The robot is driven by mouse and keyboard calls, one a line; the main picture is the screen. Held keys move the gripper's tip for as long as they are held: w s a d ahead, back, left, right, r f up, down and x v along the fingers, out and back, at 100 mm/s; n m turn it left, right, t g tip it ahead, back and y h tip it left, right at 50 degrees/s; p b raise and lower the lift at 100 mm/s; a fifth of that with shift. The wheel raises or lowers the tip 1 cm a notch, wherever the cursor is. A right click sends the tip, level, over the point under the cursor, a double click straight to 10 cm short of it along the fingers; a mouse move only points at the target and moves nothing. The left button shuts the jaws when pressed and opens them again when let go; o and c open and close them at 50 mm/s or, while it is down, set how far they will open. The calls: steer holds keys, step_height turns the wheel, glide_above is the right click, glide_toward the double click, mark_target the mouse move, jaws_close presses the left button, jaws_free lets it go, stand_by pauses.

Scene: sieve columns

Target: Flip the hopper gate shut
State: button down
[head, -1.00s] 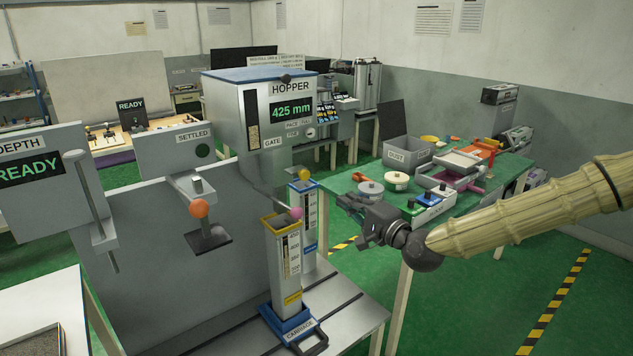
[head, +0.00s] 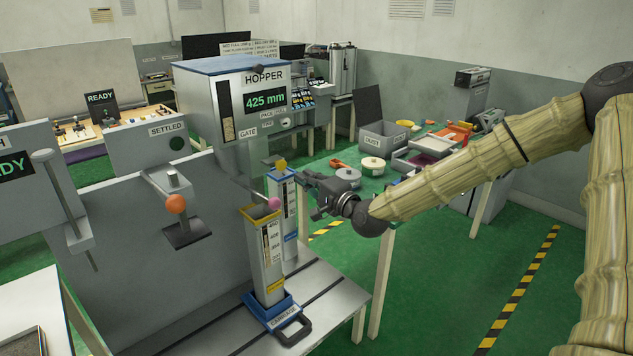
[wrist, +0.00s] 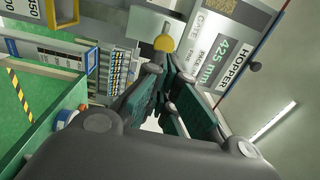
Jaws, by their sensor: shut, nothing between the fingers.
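The grey hopper (head: 199,95) stands at the centre of the head view, with a 425 mm display and a GATE label (head: 247,133). A thin rod below it ends in a pink knob (head: 274,202). A yellow knob (head: 281,164) shows just behind and above the pink one; it also shows in the wrist view (wrist: 163,44), just beyond my fingertips. I cannot tell which knob belongs to the gate. My gripper (head: 308,187) is shut and empty, right of both knobs, apparently not touching them. Its fingers also show in the wrist view (wrist: 162,76).
A yellow-rimmed column (head: 272,285) stands upright on the blue carriage (head: 272,312), below the pink knob. A blue-rimmed column (head: 290,225) stands behind it. An orange-knobbed lever (head: 176,204) is at left. A green table (head: 346,187) with bins lies behind my arm.

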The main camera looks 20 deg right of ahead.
mark_target(285, 167)
steer(key=p+x, duration=0.1)
steer(key=x, duration=0.5)
steer(key=shift+p, duration=0.4)
steer(key=shift+w+a, duration=0.1)
steer(key=shift+w, duration=0.05)
steer(key=b+x, duration=0.2)
steer(key=x, duration=0.1)
steer(key=b+x, duration=0.1)
steer(key=shift+w+a+f+b, duration=0.1)
steer(key=shift+w+f+b, duration=0.1)
steer(key=shift+f+b, duration=0.15)
steer(key=shift+w+a+r, duration=0.15)
steer(key=shift+w, duration=0.25)
steer(key=shift+r, duration=0.15)
